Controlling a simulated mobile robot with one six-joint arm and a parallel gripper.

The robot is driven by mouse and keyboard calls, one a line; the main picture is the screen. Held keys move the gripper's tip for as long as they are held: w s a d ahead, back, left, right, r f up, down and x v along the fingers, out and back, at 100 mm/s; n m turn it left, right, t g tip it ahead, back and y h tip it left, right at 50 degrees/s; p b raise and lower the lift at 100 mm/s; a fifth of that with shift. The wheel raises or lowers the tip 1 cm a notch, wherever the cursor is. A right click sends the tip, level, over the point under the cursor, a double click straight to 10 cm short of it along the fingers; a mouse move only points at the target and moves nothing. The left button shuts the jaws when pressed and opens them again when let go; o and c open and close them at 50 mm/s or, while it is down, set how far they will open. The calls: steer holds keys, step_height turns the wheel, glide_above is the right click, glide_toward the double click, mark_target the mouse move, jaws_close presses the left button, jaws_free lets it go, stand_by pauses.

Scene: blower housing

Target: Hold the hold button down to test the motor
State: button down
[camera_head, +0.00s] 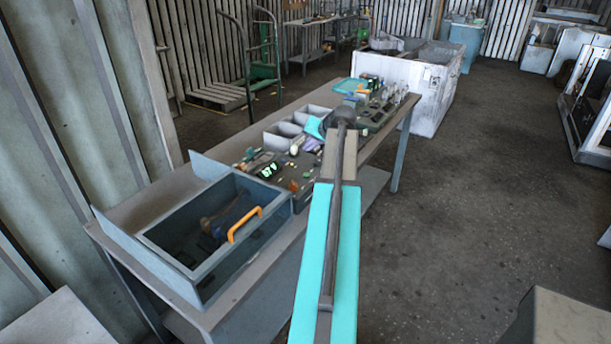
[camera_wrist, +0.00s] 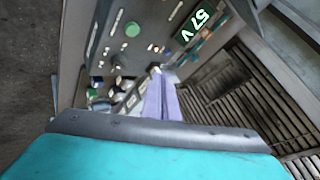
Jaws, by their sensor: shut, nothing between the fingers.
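A dark control panel (camera_wrist: 118,60) with several small buttons, lamps and slots fills the upper middle of the wrist view. Its green display (camera_wrist: 196,24) reads about 57 V. One round green button (camera_wrist: 132,29) sits near its top and another green part (camera_wrist: 92,92) at lower left. No label is readable, so I cannot tell which is the hold button. My gripper (camera_wrist: 156,71) has pale purple fingers together and empty, pointing at the panel; whether they touch it is unclear. In the head view the panel (camera_head: 277,181) lies on the bench, with my gripper (camera_head: 303,146) over its right part.
The bench (camera_head: 150,205) carries an open blue-grey box (camera_head: 165,250) with an orange handle (camera_head: 245,224) at its near end. Grey bins (camera_head: 283,130) and small parts stand behind the panel. A white crate (camera_head: 425,95) is beyond.

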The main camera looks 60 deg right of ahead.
mark_target(309, 176)
steer(key=shift+f+b, duration=2.2)
steer(key=shift+f, duration=2.1)
steer(key=shift+f+b, duration=0.55)
steer(key=shift+f, duration=0.3)
stand_by(0.7)
steer(key=shift+r, duration=0.15)
stand_by(1.2)
steer(key=shift+r+p, duration=0.4)
steer(key=shift+r, duration=0.35)
